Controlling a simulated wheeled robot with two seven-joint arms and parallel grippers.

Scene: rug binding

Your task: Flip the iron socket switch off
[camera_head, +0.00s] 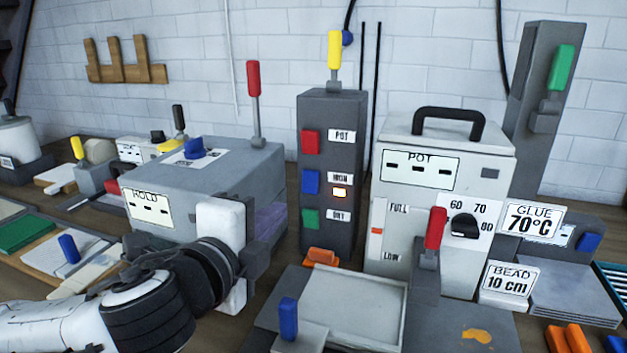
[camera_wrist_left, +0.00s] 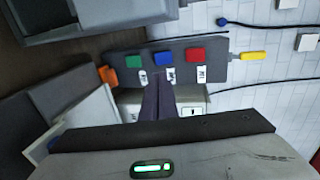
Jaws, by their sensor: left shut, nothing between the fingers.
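The grey socket tower (camera_head: 331,235) stands in the middle of the head view, with red, blue and green switches down its front. The blue switch (camera_head: 311,182) sits beside the middle label (camera_head: 341,178), whose small print is blurred but looks like IRON. My right gripper is out of view.
The white POT unit (camera_head: 416,220) with a dial and red lever stands right of the tower. A grey HOLD box (camera_head: 215,165) stands behind my left arm. A pale tray (camera_head: 355,305) and an orange piece (camera_head: 321,257) lie before the tower.

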